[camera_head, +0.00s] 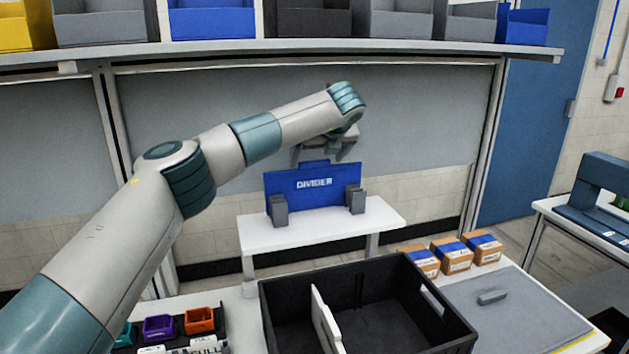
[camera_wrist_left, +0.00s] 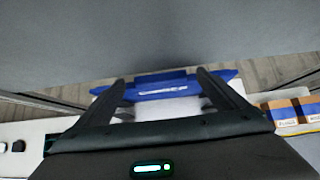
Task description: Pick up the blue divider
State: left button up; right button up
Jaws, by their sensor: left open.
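The blue divider (camera_head: 312,190) stands upright on a small white stand, held between two grey posts (camera_head: 279,210) and (camera_head: 355,199). It carries white lettering and a raised tab on its top edge. My left gripper (camera_head: 325,158) is open just above that tab, pointing down. In the left wrist view the divider (camera_wrist_left: 160,92) shows beyond and between the two open fingers (camera_wrist_left: 164,85), with nothing held. Whether a finger touches the tab cannot be told. My right gripper is in neither view.
A black crate (camera_head: 285,332) with a white panel (camera_head: 325,322) inside stands in front. Several cartons (camera_head: 455,256) and a grey mat (camera_head: 525,312) lie to its right. Small coloured bins (camera_head: 200,320) sit front left. A shelf (camera_head: 330,47) with bins runs above the white stand (camera_head: 300,236).

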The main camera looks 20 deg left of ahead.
pick_arm(q)
jog(key=shift+w+a+f, duration=0.15)
jog(key=shift+w+f, duration=0.1)
dwell(0.3)
jog(key=c, duration=2.1)
jog(key=shift+r, duration=0.15)
jog(key=shift+c, duration=0.3)
